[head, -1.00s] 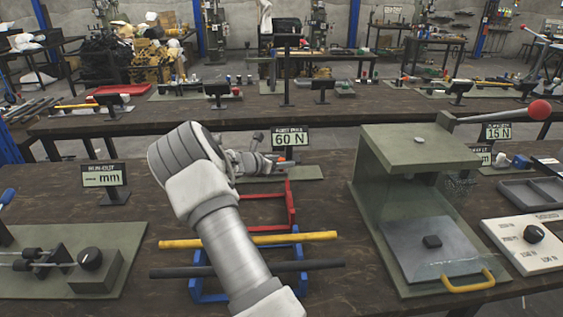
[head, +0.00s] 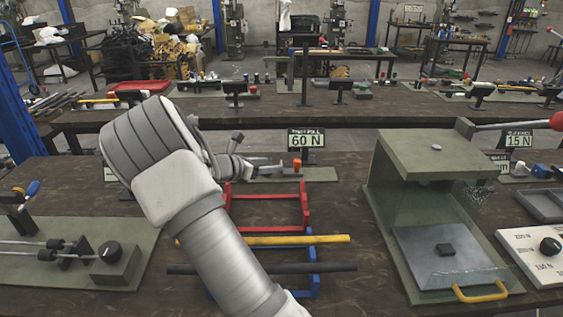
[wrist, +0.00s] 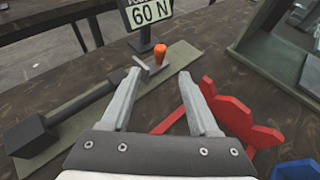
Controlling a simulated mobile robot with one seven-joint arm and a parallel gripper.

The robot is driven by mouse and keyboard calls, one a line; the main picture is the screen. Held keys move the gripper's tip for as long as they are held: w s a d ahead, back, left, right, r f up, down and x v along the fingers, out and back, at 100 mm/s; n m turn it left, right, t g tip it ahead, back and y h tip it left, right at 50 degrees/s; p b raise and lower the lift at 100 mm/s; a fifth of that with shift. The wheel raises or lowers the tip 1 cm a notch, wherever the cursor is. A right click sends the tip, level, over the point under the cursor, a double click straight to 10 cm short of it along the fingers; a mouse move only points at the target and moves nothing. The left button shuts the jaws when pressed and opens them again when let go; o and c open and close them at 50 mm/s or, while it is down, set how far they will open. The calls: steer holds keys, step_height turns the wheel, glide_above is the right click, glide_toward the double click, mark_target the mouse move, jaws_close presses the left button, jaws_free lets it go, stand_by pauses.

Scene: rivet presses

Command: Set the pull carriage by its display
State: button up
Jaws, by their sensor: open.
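The display (head: 306,140) reads 60 N and stands behind a narrow green base plate (head: 318,174); it also shows in the wrist view (wrist: 150,12). An orange knob (head: 297,167) stands upright on that plate; it also shows in the wrist view (wrist: 160,54), beside a small metal piece. A dark bar with a block (wrist: 32,135) lies along the plate to the left. My gripper (wrist: 160,74) is open and empty. Its fingertips are on the near side of the knob, apart from it, with the knob between them in the picture. My arm hides part of the plate in the head view.
A red rack (head: 304,208) and a blue rack holding a yellow bar (head: 325,239) and a black bar (head: 330,267) stand nearer. A large green press (head: 440,155) is on the right. A green fixture (head: 135,255) is at left.

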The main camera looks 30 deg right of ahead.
steer(key=v, duration=0.3)
stand_by(0.6)
